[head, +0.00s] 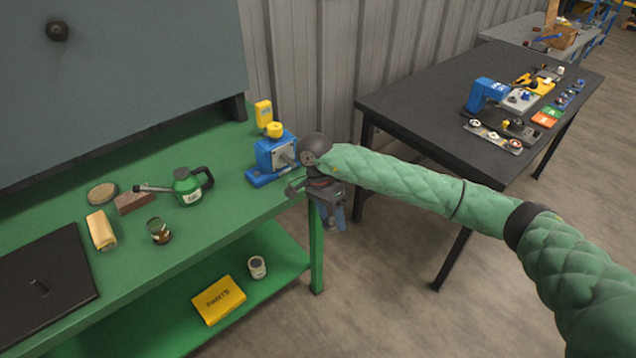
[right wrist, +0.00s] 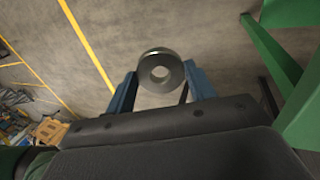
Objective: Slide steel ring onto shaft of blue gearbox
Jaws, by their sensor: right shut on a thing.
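The blue gearbox (head: 264,160) stands at the right end of the green bench. A light grey face and a short shaft (head: 288,158) show on its right side, partly hidden by my right wrist. My right gripper (head: 333,222) hangs just past the bench's right edge, its blue fingers pointing down, to the right of the gearbox and lower. In the right wrist view my right gripper (right wrist: 160,88) is shut on the steel ring (right wrist: 160,54), a thick grey ring with its hole facing the camera. The ring is apart from the shaft. I cannot make the ring out in the head view. My left gripper is not in view.
The green bench (head: 215,222) holds a green oil can (head: 187,188), a jar (head: 158,231), a brick-like block (head: 133,202) and a yellow bottle (head: 263,113) behind the gearbox. A dark table (head: 425,110) with several parts stands right. Open floor lies between them.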

